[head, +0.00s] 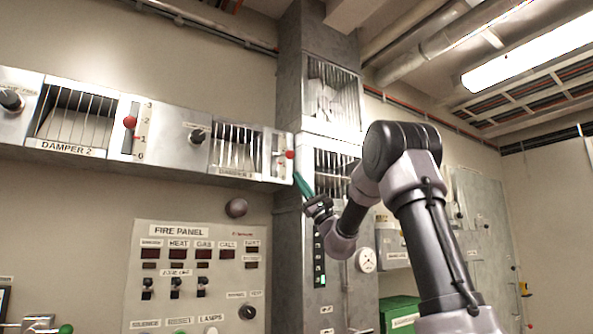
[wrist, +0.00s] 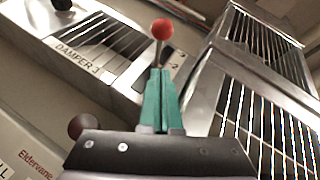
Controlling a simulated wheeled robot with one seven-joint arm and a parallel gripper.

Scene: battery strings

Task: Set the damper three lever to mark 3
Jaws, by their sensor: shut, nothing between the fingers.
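The damper three lever has a red ball knob (head: 290,154) on the small box right of the damper three grille. Its knob (wrist: 162,29) and thin metal stem also show in the wrist view, just beyond my fingertips. A mark "2" is legible beside the stem there; I cannot tell exactly which mark the lever stands at. My gripper (head: 299,177) has teal fingers, shut together and empty, just below the knob. In the wrist view the closed fingers (wrist: 160,72) point up along the stem and hide its base; whether they touch it is unclear.
The damper 2 lever (head: 130,122) stands on the same duct, farther left. A grey duct with barred grilles (head: 332,95) rises close to the right of my gripper. The fire panel (head: 190,275) is below.

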